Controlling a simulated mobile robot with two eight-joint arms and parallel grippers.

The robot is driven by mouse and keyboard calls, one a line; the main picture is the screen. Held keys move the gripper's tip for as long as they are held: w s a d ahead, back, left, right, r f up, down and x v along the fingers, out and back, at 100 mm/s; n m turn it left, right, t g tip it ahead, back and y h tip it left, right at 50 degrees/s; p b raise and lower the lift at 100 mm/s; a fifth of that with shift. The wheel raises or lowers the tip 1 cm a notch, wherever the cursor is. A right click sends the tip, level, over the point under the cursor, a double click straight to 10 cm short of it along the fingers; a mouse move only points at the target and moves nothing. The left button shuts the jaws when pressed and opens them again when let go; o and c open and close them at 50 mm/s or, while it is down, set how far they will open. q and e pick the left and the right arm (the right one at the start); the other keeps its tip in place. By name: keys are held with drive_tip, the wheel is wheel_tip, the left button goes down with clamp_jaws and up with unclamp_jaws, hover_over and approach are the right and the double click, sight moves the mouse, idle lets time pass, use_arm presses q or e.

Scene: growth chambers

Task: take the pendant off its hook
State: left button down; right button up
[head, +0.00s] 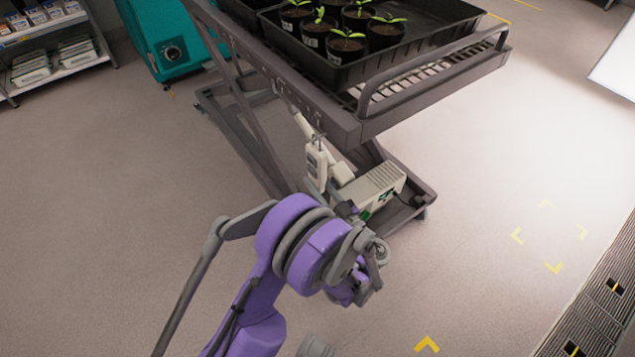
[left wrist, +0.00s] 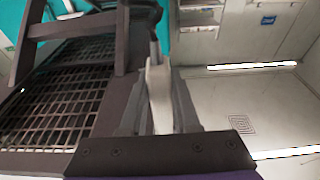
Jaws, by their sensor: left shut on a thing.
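The pendant (head: 316,166) is a slim white hand control hanging upright at the near end of the dark lift cart (head: 345,125). Its top is at a small grey hook (head: 319,141) under the cart's edge. In the left wrist view the pale pendant (left wrist: 159,95) stands between the fingers of my left gripper (left wrist: 160,80), which is shut on it. A dark upright piece shows just above the pendant there. In the head view my purple left arm hides most of the gripper. My right gripper is not in view.
A white box with green marks (head: 380,188) sits low on the cart base, close beside the pendant. A black tray (head: 425,48) of potted seedlings rests on top. A teal cabinet (head: 165,35) and shelves stand behind. Floor is clear on the right.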

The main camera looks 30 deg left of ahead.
use_arm(q)
drive_tip(key=shift+r, duration=0.15)
drive_tip(key=shift+r+p, duration=0.65)
drive_tip(key=shift+r, duration=0.25)
drive_tip(key=shift+s, duration=0.1)
drive_tip(key=shift+s+a, duration=0.25)
drive_tip(key=shift+s, duration=0.2)
drive_tip(key=shift+s+a, duration=0.2)
drive_tip(key=shift+s, duration=0.25)
drive_tip(key=shift+s, duration=0.15)
drive_tip(key=shift+s+a+b, duration=0.2)
drive_tip(key=shift+s+b, duration=0.05)
drive_tip(key=shift+s, duration=0.2)
drive_tip(key=shift+s+a+b, duration=0.2)
drive_tip(key=shift+s, duration=0.25)
drive_tip(key=shift+s+a, duration=0.25)
drive_tip(key=shift+s, duration=0.25)
drive_tip(key=shift+s+a, duration=0.2)
drive_tip(key=shift+s, duration=0.3)
